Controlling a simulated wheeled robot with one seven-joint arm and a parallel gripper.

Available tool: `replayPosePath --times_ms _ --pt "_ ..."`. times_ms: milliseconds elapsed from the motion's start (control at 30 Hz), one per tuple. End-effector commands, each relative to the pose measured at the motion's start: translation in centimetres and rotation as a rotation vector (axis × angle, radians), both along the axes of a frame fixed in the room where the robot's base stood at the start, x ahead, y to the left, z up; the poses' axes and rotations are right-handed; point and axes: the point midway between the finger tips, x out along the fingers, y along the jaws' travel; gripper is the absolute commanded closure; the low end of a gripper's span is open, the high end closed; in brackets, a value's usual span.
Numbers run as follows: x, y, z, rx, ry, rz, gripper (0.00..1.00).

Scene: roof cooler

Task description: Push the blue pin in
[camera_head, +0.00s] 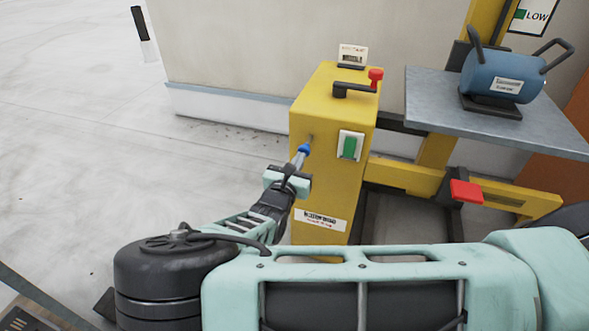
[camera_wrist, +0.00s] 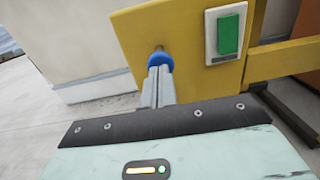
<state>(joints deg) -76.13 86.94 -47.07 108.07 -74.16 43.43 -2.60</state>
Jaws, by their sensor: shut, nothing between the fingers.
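The blue pin (camera_head: 304,149) sticks out of the front face of a yellow box (camera_head: 308,185), left of a green switch. In the wrist view the round blue head of the pin (camera_wrist: 160,62) shows just beyond my fingertips. My gripper (camera_head: 297,160) is shut and empty, with its fingertips at the pin's head. They look in contact or nearly so; I cannot tell which. In the wrist view my gripper (camera_wrist: 160,72) partly covers the lower side of the head.
A green switch (camera_head: 350,146) on a white plate is right of the pin. A crank with a red knob (camera_head: 375,75) tops the box. A grey platform (camera_head: 440,95) carries a blue cylinder (camera_head: 495,75). A red pedal (camera_head: 466,191) is lower right.

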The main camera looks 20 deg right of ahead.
Motion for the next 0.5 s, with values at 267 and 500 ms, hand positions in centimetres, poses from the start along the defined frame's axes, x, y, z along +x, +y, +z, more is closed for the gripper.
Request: replayPosePath --times_ms 267,500 --pt "0.1 -0.1 0.0 0.0 0.0 0.0 1.0" --pt "1.4 -1.1 0.2 -0.001 -0.002 -0.003 1.0"
